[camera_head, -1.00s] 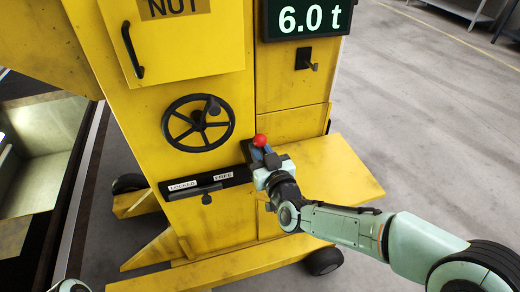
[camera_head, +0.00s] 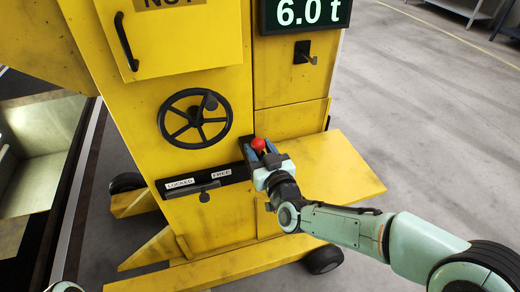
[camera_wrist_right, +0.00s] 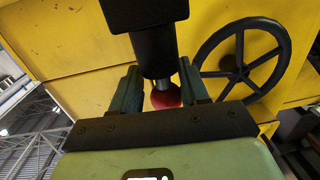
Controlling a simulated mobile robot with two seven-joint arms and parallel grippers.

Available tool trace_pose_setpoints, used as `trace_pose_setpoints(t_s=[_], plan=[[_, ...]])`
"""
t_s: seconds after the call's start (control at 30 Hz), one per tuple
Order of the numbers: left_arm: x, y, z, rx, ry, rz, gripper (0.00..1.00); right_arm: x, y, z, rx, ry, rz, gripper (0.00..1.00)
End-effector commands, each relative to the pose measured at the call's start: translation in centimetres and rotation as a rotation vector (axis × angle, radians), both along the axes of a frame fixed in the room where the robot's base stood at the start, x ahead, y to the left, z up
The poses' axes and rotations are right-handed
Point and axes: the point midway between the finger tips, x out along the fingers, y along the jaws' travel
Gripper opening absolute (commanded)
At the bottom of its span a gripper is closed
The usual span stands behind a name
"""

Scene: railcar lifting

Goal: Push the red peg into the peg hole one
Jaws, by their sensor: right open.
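The red peg shows as a round red knob (camera_head: 258,144) at the front of the yellow machine, right of the dark plate. It also shows in the right wrist view (camera_wrist_right: 166,97), partly hidden behind a black cylinder (camera_wrist_right: 153,50). My right gripper (camera_head: 263,153) is open, with its fingers on either side of the knob; I cannot tell whether they touch it. In the right wrist view the fingers (camera_wrist_right: 160,92) stand apart with the knob between them. I cannot make out peg hole one.
The yellow machine (camera_head: 215,80) carries a black handwheel (camera_head: 194,118) above the dark plate. The plate has LOCKED and FREE labels and a small black handle (camera_head: 204,195). A yellow ledge (camera_head: 335,170) lies under my right arm. The floor (camera_head: 430,130) at right is clear.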

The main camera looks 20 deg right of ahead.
Motion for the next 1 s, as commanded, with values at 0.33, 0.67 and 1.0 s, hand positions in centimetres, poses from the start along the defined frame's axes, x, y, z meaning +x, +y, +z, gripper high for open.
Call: trace_pose_setpoints(t_s=[0.33,0.67,1.0], plan=[[-0.3,0.1,-2.5,0.014,0.017,0.007,0.6,0.0,0.3,-1.1,-0.002,0.013,0.007,0.51],[4.1,1.6,-2.2,0.059,-0.11,0.053,0.6,-0.6,0.1,-0.9,-0.002,0.01,0.006,0.51],[3.5,1.0,-1.2,0.043,-0.093,0.04,0.6,-9.2,-0.8,0.0,-0.003,0.01,0.007,0.51]])
